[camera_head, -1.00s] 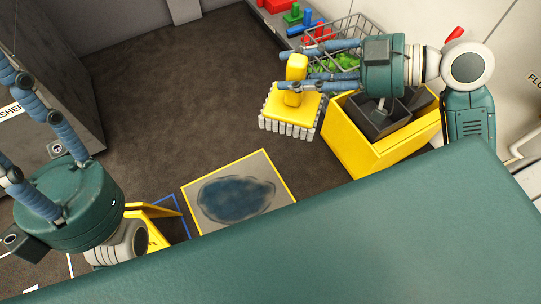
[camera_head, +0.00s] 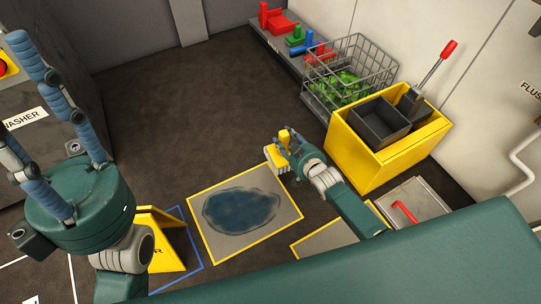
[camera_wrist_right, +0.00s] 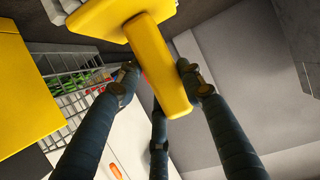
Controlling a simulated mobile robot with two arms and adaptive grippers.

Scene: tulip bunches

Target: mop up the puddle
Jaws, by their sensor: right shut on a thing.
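The puddle (camera_head: 241,209) is a dark blue patch on a grey square with a yellow border on the floor. My right gripper (camera_head: 290,142) is shut on the yellow handle of a mop (camera_head: 276,157), a yellow block with a pale fringe. The mop is beyond the puddle's far right side; its height above the floor is unclear. In the right wrist view the fingers (camera_wrist_right: 160,82) close around the handle of the mop (camera_wrist_right: 155,60). My left gripper (camera_head: 14,88) is open and empty at the left, away from the puddle.
A yellow box with dark bins (camera_head: 362,165) and a wire basket of green things (camera_head: 350,72) stand at the right. A yellow floor sign (camera_head: 163,240) stands left of the puddle. A grey washer cabinet (camera_head: 50,100) is at the left. Floor behind the puddle is clear.

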